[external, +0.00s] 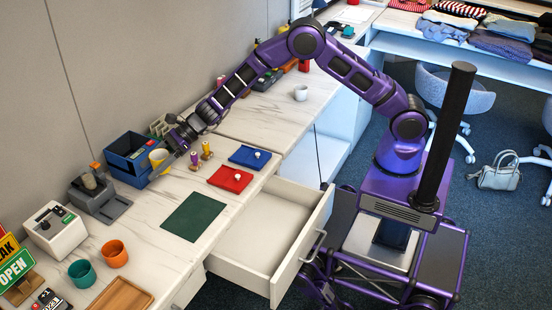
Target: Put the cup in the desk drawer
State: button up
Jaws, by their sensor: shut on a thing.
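The desk drawer (262,232) is pulled open at the front of the near desk and looks empty. My gripper (165,160) is low over the back of the desk, beside the blue bin, and is shut on a small yellow cup (157,156). The fingers are small here and partly hidden, and I cannot tell whether the cup touches the bin or desk. An orange cup (114,254) and a teal cup (82,273) stand at the desk's lower left. A white cup (301,93) stands on the farther desk section.
The blue bin (124,152) stands against the wall. A grey machine (98,197) and wooden tray (122,296) stand left.

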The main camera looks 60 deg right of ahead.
jog(key=b, duration=0.1)
send_over(160, 201)
jog(key=f, duration=0.5)
jog(key=shift+a+f, duration=0.2)
jog(key=shift+a, duration=0.05)
jog(key=shift+f+b, duration=0.3)
jog(key=shift+f, duration=2.1)
jog(key=shift+f, duration=0.2)
jog(key=o, duration=1.4)
jog(key=shift+r, duration=0.15)
jog(key=shift+d+r, duration=0.2)
jog(key=v, duration=1.1)
jog(key=shift+s+d+p, duration=0.1)
jog(key=shift+d+p, duration=0.2)
jog(key=shift+p, duration=0.1)
